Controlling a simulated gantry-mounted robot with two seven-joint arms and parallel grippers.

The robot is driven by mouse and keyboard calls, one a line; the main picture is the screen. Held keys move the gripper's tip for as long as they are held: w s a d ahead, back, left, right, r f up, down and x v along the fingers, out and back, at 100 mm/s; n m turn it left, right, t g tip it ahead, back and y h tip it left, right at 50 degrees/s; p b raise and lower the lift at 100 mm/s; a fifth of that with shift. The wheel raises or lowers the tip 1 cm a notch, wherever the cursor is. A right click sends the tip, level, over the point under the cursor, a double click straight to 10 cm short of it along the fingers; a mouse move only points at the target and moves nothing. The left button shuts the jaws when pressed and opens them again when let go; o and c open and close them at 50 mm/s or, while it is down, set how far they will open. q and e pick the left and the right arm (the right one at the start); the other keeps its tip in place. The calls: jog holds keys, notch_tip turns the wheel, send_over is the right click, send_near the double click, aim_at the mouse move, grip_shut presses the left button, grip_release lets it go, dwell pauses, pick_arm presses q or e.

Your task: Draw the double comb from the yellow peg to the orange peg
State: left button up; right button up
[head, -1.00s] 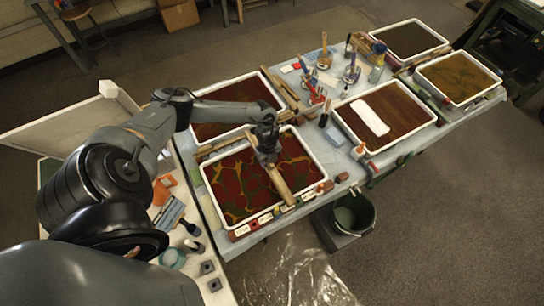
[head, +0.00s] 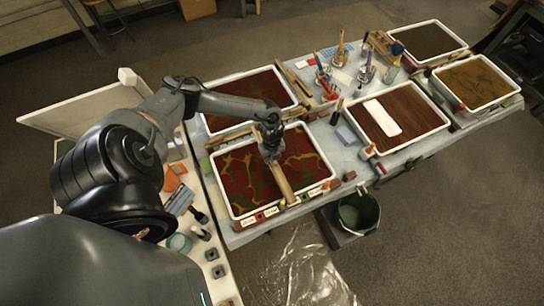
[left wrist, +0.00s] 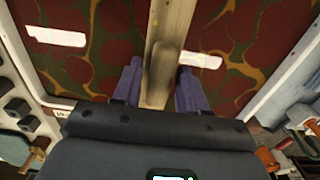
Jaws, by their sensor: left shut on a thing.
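The double comb (head: 283,181) is a pale wooden bar lying across the near tray (head: 226,190) of dark red paint veined with yellow and green. My left gripper (head: 272,154) is shut on it from above. In the left wrist view the bar (left wrist: 170,25) runs between the purple fingers of my left gripper (left wrist: 158,88). The comb's teeth are hidden. A small yellow spot, perhaps the yellow peg (head: 283,203), shows by the comb's near end. A small orange thing, perhaps the orange peg (head: 326,185), is at the tray's near right corner. My right gripper is out of view.
A tray with a white block (head: 383,117) stands to the right. Jars with brushes (head: 340,57) stand behind it. A dark green bucket (head: 358,212) is on the floor in front. More trays lie at the back, and small tools sit on the left bench.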

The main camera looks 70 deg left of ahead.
pick_arm(q)
jog(key=shift+f, duration=0.2)
jog(key=shift+s+f+b, duration=0.15)
jog(key=shift+f+b, duration=0.7)
jog(key=shift+f, duration=0.25)
jog(key=shift+f, duration=0.1)
jog(key=shift+f, duration=0.1)
jog(key=shift+f+b, duration=0.1)
jog(key=shift+b, duration=0.2)
jog(key=shift+w+f+b, duration=0.1)
jog(key=shift+w+b, duration=1.35)
jog(key=shift+w, duration=1)
jog(key=shift+w+b, duration=0.45)
jog(key=shift+w, duration=0.35)
